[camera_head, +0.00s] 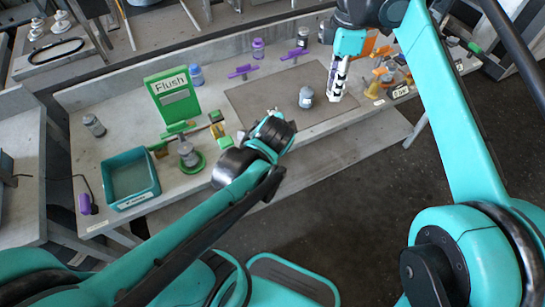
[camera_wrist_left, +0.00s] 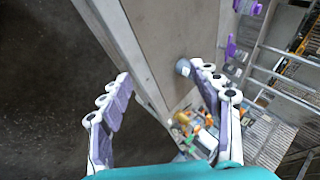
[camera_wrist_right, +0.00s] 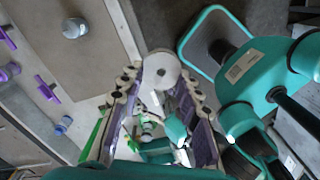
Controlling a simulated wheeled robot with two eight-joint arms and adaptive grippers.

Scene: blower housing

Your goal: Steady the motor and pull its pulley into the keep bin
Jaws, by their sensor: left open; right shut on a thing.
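The motor, a grey cylinder (camera_head: 306,97), stands on the brown mat (camera_head: 262,100). It also shows in the left wrist view (camera_wrist_left: 183,67) and at the upper left of the right wrist view (camera_wrist_right: 74,28). My right gripper (camera_head: 335,96) is to its right; it is shut on a pale round disc (camera_wrist_right: 160,70), seemingly the pulley. The head view does not show the disc clearly. My left gripper (camera_head: 272,132) is open and empty in front of the bench edge (camera_wrist_left: 110,30), short of the motor. A teal bin (camera_head: 130,178), perhaps the keep bin, is at front left; its label is unreadable.
A green Flush sign (camera_head: 173,94) and a grey bottle on a green ring (camera_head: 188,153) stand left of the mat. Purple pieces (camera_head: 243,71) lie behind it. Orange and yellow parts (camera_head: 380,80) crowd the right end. Open floor lies before the bench.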

